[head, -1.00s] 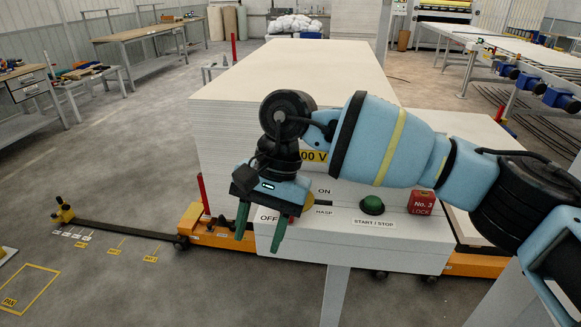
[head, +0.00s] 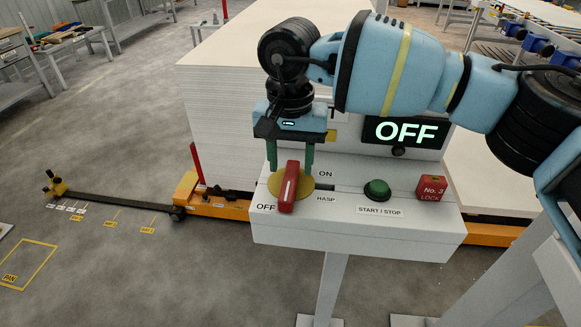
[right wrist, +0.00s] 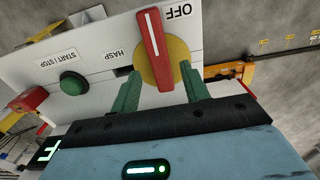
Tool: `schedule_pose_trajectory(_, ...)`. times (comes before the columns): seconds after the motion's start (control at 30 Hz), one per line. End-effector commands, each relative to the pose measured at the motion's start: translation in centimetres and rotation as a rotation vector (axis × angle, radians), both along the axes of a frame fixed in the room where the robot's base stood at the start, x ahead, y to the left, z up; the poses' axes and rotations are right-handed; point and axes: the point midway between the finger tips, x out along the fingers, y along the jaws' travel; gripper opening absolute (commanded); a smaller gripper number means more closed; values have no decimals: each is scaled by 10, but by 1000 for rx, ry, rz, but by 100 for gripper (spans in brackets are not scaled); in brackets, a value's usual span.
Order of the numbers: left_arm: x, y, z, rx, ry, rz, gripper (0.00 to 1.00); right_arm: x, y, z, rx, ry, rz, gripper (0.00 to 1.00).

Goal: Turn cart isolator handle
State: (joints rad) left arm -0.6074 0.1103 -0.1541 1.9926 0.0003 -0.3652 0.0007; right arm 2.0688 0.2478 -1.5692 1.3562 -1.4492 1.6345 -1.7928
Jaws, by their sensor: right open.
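The red isolator handle (head: 288,187) with a white stripe sits on a round yellow plate (head: 272,184) on the sloped face of the white control box (head: 350,236). Its lower end lies by the OFF label, and a lit display (head: 405,132) reads OFF. My right gripper (head: 290,170) is open, its green fingers just behind the handle, one to each side. In the right wrist view the handle (right wrist: 153,48) stands between and beyond the open fingers (right wrist: 160,88); I see no clear contact. My left gripper is not in view.
A green START/STOP button (head: 377,190) and a red No. 3 lock (head: 431,188) are to the right on the box. A tall pale board stack (head: 215,125) on an orange cart (head: 205,200) stands behind.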

Motion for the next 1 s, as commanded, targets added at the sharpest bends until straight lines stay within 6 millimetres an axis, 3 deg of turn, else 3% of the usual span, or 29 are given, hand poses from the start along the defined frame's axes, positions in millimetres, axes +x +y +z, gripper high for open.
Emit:
schedule_pose_trajectory(0.2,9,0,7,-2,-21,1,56,0,0,-21,1,0,0,45)
schedule_pose_trajectory(0.57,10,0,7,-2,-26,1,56,0,0,-26,1,0,0,44)
schedule_pose_trajectory(0.9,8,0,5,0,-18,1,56,0,0,-25,1,0,1,0)
schedule_pose_trajectory(1.0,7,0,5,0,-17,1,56,0,0,-25,1,0,0,0)
